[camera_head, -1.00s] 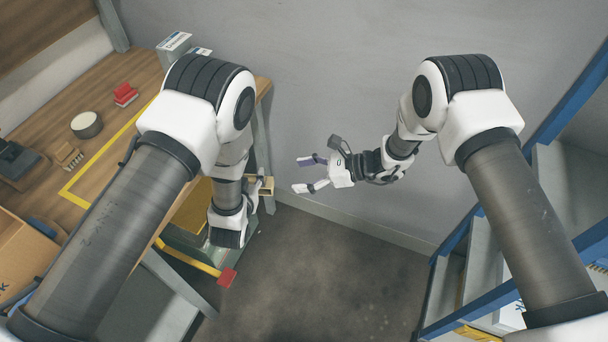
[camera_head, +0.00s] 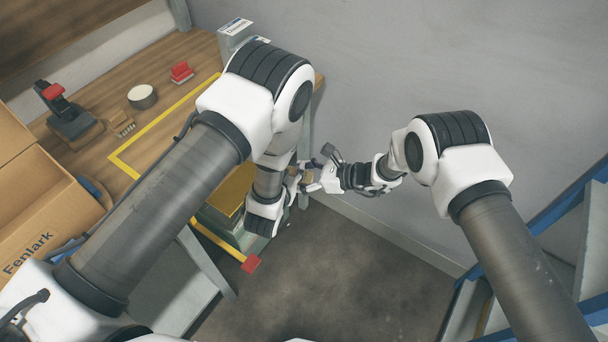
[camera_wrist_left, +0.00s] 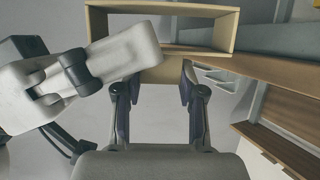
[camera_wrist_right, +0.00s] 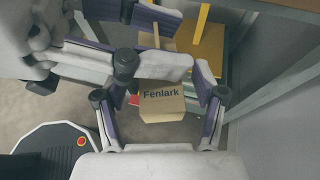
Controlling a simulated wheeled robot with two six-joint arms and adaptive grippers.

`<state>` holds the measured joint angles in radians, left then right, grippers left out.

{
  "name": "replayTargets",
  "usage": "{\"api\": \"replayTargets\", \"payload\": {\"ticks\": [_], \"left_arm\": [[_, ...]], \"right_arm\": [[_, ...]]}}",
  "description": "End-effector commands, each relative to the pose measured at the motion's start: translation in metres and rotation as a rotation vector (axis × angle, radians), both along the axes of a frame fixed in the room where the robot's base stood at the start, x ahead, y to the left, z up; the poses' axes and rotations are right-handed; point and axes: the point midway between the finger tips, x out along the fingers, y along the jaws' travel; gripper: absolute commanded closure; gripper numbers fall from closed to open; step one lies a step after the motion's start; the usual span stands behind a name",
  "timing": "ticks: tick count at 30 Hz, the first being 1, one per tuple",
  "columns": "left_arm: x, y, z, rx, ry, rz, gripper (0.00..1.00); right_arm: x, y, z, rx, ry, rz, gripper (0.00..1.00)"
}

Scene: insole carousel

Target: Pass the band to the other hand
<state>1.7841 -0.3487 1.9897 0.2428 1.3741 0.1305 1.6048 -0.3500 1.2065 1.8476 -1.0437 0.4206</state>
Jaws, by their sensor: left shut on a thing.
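The band, a tan open rectangular sleeve (camera_wrist_left: 200,53), fills the top of the left wrist view. My left gripper (camera_wrist_left: 158,72) is shut on its near wall, fingers on either side. In the head view the left gripper (camera_head: 296,182) hangs past the table's end, with the band mostly hidden there. My right gripper (camera_head: 311,187) is close beside it on the right. In the left wrist view a white right finger (camera_wrist_left: 125,55) overlaps the band's left end. In the right wrist view the right fingers (camera_wrist_right: 163,92) stand apart; whether they touch the band is unclear.
A wooden table (camera_head: 195,62) at left carries a large cardboard box (camera_head: 45,215), a round tin (camera_head: 142,96) and a red item (camera_head: 181,72). A gold-topped stack (camera_head: 236,190) is below the left arm. A blue-framed rack (camera_head: 530,230) stands right. The floor between is free.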

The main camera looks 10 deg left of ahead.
Motion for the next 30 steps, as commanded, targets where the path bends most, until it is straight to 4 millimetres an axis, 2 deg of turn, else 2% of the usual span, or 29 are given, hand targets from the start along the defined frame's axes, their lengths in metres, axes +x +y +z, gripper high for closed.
{"api": "replayTargets", "payload": {"ticks": [1,4,5,9,10,12,20,23,25,27,28,30], "left_arm": [[0.0,0.0,0.0,0.0,0.0,0.0,0.73],[0.0,0.0,0.0,0.0,0.0,0.0,0.72],[0.0,0.0,0.0,0.0,0.0,0.0,0.73],[0.0,0.0,0.0,0.0,0.0,0.0,0.73],[0.0,0.0,0.0,0.0,0.0,0.0,0.5],[0.0,0.0,0.0,0.0,0.0,0.0,0.31],[0.0,0.0,0.0,0.0,0.0,0.0,0.31],[0.001,0.005,0.007,-0.001,-0.016,0.016,0.31],[0.001,0.019,0.019,0.003,-0.034,0.055,0.31],[-0.002,0.041,0.038,0.008,-0.065,0.118,0.31],[-0.004,0.053,0.049,0.012,-0.083,0.152,0.31],[-0.032,0.069,0.013,0.026,0.082,0.161,0.31]], "right_arm": [[0.0,0.0,0.0,0.0,0.0,0.0,0.5],[0.0,0.0,0.0,0.0,0.0,0.0,0.86],[0.0,0.0,0.0,0.0,0.0,0.0,0.91],[0.0,0.0,0.0,-0.001,0.0,-0.001,0.92],[0.0,0.0,0.0,-0.001,0.0,-0.001,0.92],[0.0,0.0,0.0,0.0,0.0,-0.001,0.92],[0.0,-0.001,0.0,0.0,0.0,0.0,0.92],[0.0,0.0,0.0,0.0,0.0,0.0,0.92],[0.0,0.0,0.0,0.0,0.0,0.0,0.92],[0.0,-0.001,0.0,-0.001,0.0,0.0,1.0],[0.0,-0.001,0.0,-0.001,0.0,0.0,1.0],[0.0,-0.001,-0.001,-0.001,0.0,0.0,1.0]]}}
